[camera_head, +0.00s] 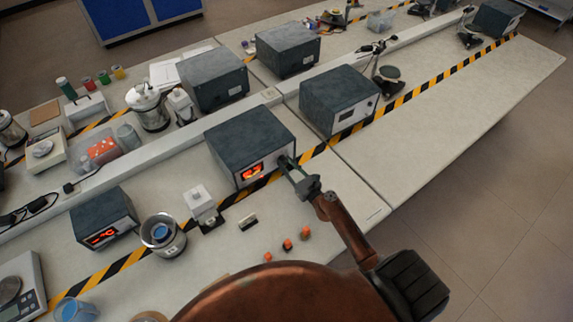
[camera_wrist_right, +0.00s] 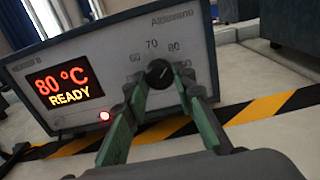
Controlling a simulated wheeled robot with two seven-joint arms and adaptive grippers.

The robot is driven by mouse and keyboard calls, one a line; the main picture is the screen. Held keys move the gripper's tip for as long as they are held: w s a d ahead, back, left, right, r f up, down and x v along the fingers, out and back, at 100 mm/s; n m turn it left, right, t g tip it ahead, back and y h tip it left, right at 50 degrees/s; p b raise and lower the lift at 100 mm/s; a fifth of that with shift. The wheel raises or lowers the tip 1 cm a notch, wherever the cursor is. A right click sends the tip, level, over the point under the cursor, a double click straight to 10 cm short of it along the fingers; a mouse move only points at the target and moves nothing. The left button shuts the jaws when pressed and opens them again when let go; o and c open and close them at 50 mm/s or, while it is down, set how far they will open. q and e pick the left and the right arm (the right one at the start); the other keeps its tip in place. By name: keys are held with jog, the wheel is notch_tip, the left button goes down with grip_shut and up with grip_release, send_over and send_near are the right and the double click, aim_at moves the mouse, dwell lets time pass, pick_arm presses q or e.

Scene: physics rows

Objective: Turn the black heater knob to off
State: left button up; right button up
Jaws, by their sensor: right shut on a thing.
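The heater (camera_head: 245,145) is a dark grey box with a light front panel, standing on the bench in the middle of the head view. In the right wrist view the heater's front panel (camera_wrist_right: 190,43) has a lit display (camera_wrist_right: 64,88) reading 80 °C READY and a red light. The black knob (camera_wrist_right: 159,72) has a pale pointer mark and numbers around it, 70 among them. My right gripper (camera_wrist_right: 160,90) has its green fingers on either side of the knob and is shut on it. It reaches the heater's front in the head view (camera_head: 287,163). My left gripper is not in view.
Other grey boxes stand nearby, one at the right (camera_head: 340,97) and a smaller lit one at the left (camera_head: 103,218). A metal pot (camera_head: 162,236), a white block and several small orange-topped pieces (camera_head: 287,244) are on the bench. Yellow-black tape runs along the heater's front.

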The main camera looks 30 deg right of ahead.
grip_shut()
